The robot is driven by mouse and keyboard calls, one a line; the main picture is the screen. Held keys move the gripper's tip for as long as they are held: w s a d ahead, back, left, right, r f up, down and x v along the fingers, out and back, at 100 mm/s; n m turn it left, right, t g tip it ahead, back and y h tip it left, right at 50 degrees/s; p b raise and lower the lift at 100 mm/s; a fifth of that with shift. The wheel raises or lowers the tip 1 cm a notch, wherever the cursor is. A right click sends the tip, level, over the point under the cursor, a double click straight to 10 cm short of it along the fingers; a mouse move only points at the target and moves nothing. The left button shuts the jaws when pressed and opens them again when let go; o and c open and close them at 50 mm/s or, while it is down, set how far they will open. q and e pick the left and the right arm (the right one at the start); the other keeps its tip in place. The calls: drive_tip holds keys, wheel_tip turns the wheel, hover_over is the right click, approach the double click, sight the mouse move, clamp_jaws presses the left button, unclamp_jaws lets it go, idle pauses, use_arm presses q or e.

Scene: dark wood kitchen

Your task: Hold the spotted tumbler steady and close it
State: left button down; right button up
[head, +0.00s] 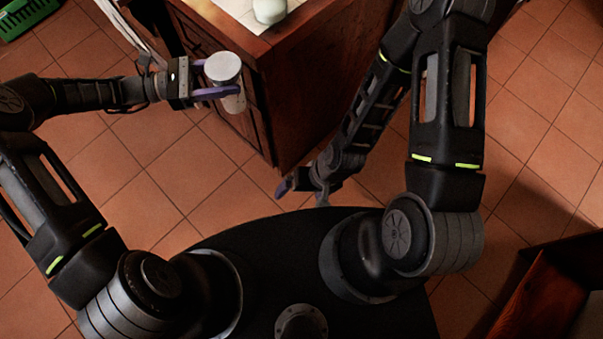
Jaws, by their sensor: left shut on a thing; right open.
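The tumbler (223,68) is pale with a round, flat-looking grey top, and it is tilted in this view. My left gripper (224,80) is shut around its side, with purple fingers on either side, and holds it beside the wooden cabinet. Spots are too small to make out, and I cannot tell whether the top is a lid or the open mouth. A pale greenish-white round object (269,10) stands on the counter at the top edge, partly cut off; I cannot tell what it is. My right gripper (302,187) is open and empty, low near the cabinet's front corner.
The wooden cabinet (318,85) with a light tiled top (240,10) fills the top middle. A green crate (25,14) lies at the top left. A wooden box-like piece (535,290) stands at the bottom right. Terracotta floor between them is clear.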

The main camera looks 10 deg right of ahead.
use_arm(q)
drive_tip(key=shift+r, duration=0.15)
drive_tip(key=shift+w+a, duration=0.1)
drive_tip(key=shift+a, duration=0.3)
drive_tip(key=s+a+r+n+t+y, duration=0.1)
drive_tip(key=a+n+t, duration=0.3)
drive_tip(key=a+t, duration=0.2)
drive_tip(key=s+a+n+t+y, duration=0.1)
drive_tip(key=a+n+t, duration=0.3)
drive_tip(key=a, duration=0.4)
drive_tip(key=shift+a+r+t+y, duration=0.3)
drive_tip(key=shift+r+t+y, duration=0.1)
drive_tip(key=shift+t+y, duration=0.4)
